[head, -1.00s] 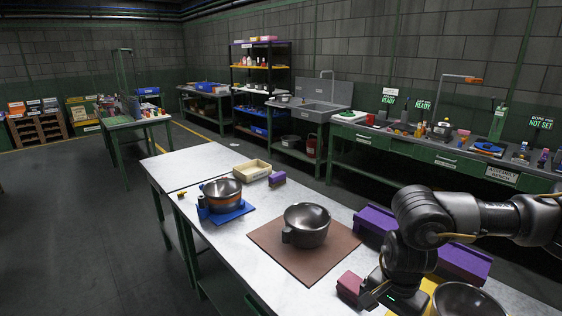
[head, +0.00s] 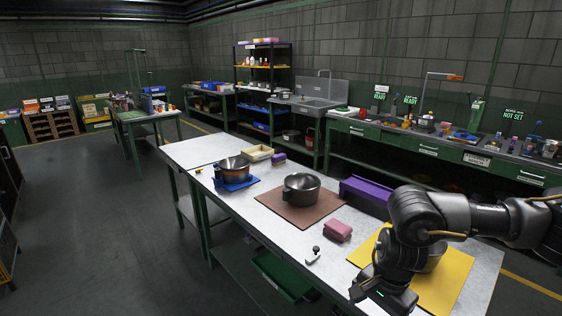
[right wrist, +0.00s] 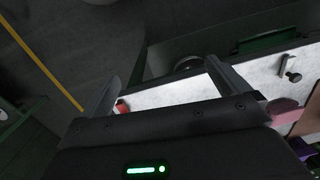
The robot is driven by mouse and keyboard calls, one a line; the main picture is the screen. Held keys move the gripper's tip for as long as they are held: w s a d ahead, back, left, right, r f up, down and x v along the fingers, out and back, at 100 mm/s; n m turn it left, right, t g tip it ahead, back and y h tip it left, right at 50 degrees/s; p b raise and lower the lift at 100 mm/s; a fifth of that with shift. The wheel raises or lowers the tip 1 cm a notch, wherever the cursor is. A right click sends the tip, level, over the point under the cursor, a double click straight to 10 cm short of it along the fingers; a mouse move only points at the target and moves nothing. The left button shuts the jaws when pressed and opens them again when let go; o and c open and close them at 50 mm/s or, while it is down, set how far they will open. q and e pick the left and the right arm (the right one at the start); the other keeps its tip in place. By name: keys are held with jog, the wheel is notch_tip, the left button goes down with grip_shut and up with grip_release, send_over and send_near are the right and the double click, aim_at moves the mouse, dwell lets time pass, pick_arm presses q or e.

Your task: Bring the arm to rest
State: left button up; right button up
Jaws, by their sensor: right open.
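My right arm comes in from the right of the head view. It bends down so that my right gripper (head: 382,296) hangs over the near side of the white table (head: 262,209), beside the yellow mat (head: 448,283). In the right wrist view, the two fingers of my right gripper (right wrist: 170,86) stand wide apart with nothing between them. A metal pot on the yellow mat is mostly hidden behind my arm. My left gripper is not in view.
A dark pot (head: 301,189) stands on a brown mat (head: 325,217). A pink block (head: 338,230), a small black-knobbed piece (head: 313,256) and a purple holder (head: 366,191) lie nearby. Floor at left is clear.

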jog(key=w+a+f+m+t+y, duration=0.1)
jog(key=w+a+f+m+y, duration=0.4)
jog(key=a+m, duration=0.45)
jog(key=w+a+f+m+y, duration=0.3)
jog(key=a+f+m+y, duration=0.3)
jog(key=a+m, duration=0.4)
notch_tip(320, 180, down, 16)
jog(key=w+d+m+t+h, duration=0.25)
jog(key=m+t, duration=0.25)
jog(key=m, duration=1)
jog(key=s+d+f+m+h, duration=0.2)
jog(key=s+d+f+m, duration=0.5)
jog(key=s+f, duration=0.3)
jog(key=s+d+f+m+h, duration=0.3)
jog(key=s+d+f+m, duration=0.4)
jog(key=f, duration=0.6)
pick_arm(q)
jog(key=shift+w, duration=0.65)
pick_arm(e)
jog(key=s+d+f+m+g+h, duration=0.1)
jog(key=s+d+f+m, duration=0.2)
jog(key=s, duration=0.8)
jog(key=s+d+f+m+g+h, duration=0.2)
jog(key=s+d+f+m, duration=0.1)
jog(key=s, duration=0.8)
jog(key=s+d+f+m+g+h, duration=0.1)
jog(key=s+d+f+m, duration=0.3)
jog(key=s, duration=0.7)
jog(key=shift+g, duration=0.5)
